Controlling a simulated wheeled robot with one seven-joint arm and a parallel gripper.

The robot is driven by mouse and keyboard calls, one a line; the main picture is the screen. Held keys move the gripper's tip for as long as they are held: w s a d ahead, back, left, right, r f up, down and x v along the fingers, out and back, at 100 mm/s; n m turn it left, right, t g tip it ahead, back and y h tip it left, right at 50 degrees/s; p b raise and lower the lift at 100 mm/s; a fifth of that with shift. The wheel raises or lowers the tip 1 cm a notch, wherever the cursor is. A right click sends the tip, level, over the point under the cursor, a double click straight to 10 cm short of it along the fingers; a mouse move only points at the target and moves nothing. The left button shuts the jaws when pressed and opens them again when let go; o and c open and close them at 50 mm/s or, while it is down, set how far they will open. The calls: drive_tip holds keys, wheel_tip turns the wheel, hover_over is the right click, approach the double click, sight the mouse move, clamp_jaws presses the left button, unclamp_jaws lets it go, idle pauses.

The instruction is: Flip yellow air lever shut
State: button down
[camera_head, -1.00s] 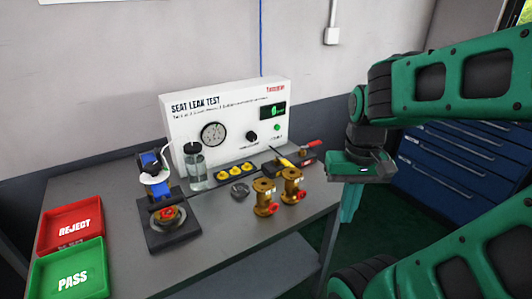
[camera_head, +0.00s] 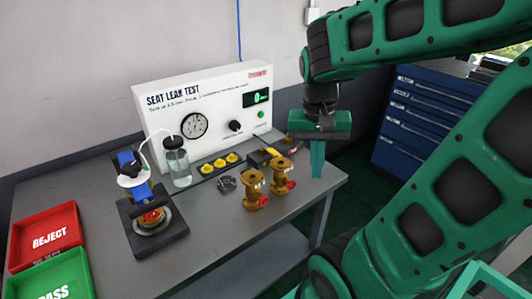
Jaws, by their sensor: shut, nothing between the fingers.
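A small yellow bar, which looks like the yellow air lever (camera_head: 271,152), lies at a dark block on the bench, right of the row of yellow pieces. It is small, so I cannot tell its exact position. My gripper (camera_head: 317,172) points down at the right end of the bench, to the right of the yellow bar and apart from it. Its green fingers are shut with nothing between them. The white seat leak test box (camera_head: 210,104) stands behind, with a gauge, a black knob, a green-lit display and a green light.
Two brass valves with red handwheels (camera_head: 255,190) (camera_head: 281,177) stand in front of the yellow bar. A glass jar (camera_head: 176,165) and a blue clamp fixture (camera_head: 150,222) are further left. Red (camera_head: 47,240) and green (camera_head: 55,279) trays lie front left. Bench front middle is clear.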

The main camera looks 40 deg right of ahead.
sight(271, 151)
drive_tip(key=w+m, duration=0.1)
drive_tip(key=w, duration=0.3)
drive_tip(key=w+a+m+h, duration=0.1)
drive_tip(key=w+m, duration=0.1)
drive_tip(key=w, duration=0.2)
drive_tip(key=w+r+m, duration=0.1)
drive_tip(key=w, duration=0.3)
drive_tip(key=shift+w+a+h, duration=0.15)
drive_tip(key=shift+a+h, duration=0.05)
drive_tip(key=shift+h, duration=0.2)
drive_tip(key=w+a+f+m+h, duration=0.1)
drive_tip(key=w+a+m, duration=0.3)
drive_tip(key=w, duration=0.5)
drive_tip(key=shift+w+a+t, duration=0.3)
drive_tip(key=shift+a, duration=0.15)
drive_tip(key=shift+f, duration=0.15)
drive_tip(key=d+f, duration=0.2)
drive_tip(key=f, duration=0.1)
drive_tip(key=d+f, duration=0.2)
drive_tip(key=f, duration=0.1)
drive_tip(key=d+f, duration=0.2)
drive_tip(key=f, duration=0.1)
drive_tip(key=shift+w+d, duration=0.1)
drive_tip(key=shift+d, duration=0.8)
